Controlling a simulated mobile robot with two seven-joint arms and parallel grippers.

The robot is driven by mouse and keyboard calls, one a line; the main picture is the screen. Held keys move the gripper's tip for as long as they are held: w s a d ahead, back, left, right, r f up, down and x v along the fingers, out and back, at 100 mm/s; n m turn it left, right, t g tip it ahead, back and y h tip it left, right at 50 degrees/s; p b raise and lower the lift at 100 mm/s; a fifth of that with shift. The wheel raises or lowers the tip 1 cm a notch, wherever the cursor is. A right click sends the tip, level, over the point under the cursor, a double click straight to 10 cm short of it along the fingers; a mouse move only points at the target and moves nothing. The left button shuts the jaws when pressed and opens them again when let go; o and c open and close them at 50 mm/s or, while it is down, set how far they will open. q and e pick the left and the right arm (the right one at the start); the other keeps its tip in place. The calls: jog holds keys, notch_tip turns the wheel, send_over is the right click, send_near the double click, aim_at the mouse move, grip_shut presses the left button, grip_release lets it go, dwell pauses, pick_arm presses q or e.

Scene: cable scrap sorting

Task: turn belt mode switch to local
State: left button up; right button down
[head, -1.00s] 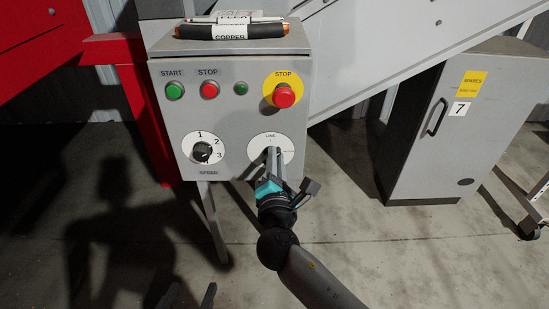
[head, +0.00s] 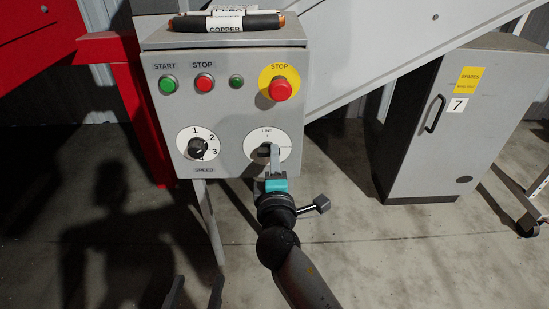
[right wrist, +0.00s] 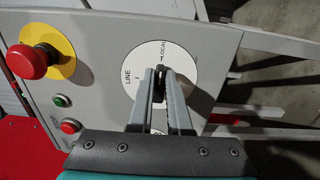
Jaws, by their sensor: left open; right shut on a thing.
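The belt mode switch (head: 283,144) is a round white dial at the lower right of the grey control panel (head: 225,120). LINE is printed at its top in the head view. In the right wrist view the dial (right wrist: 184,62) shows turned sideways, with LINE at left and LOCAL at top. My right gripper (head: 272,150) is shut on its black knob (right wrist: 160,86), with one finger on each side. The knob lies roughly in line with the LOCAL mark; its tip is partly hidden by the fingers. My left gripper (head: 196,288) is open and empty at the bottom edge.
The red emergency stop button (head: 281,90) sits above the dial, and the speed dial (head: 210,134) is to its left. Labelled cable pieces (head: 245,22) lie on the panel top. A grey cabinet (head: 430,125) stands at right, with bare floor between.

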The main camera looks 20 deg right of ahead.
dwell(0.3)
jog(key=c, duration=0.9)
grip_release()
jog(key=shift+o, duration=0.2)
jog(key=shift+s, duration=0.1)
pick_arm(q)
jog(key=shift+w+a+f+g+y+p, duration=0.2)
jog(key=shift+a+f+g+p, duration=0.2)
jog(key=shift+g, duration=0.2)
jog(key=shift+w+a+f+g+y+p, duration=0.25)
jog(key=shift+f+g, duration=0.15)
jog(key=shift+g, duration=0.2)
pick_arm(e)
jog(key=v, duration=1.2)
